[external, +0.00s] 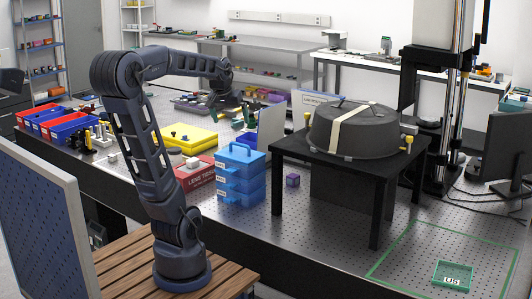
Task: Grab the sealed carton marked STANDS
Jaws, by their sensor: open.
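I cannot make out the word STANDS on any box in the external view. A pale carton (309,98) with small unreadable lettering stands behind the black table, partly hidden by the grey domed cover; I cannot tell whether it is the one. My gripper (226,113) hangs at the end of my arm over the far middle of the bench. It is open, and its fingers are small and dark against the clutter. It appears apart from the pale carton, to its left.
Blue stacked cases (240,174), a red lens tissue box (196,172) and a yellow case (190,138) stand near the middle. A black table (376,176) carries the domed cover (354,131). A green tray (453,274) lies inside a green outline at front right, with clear bench around it.

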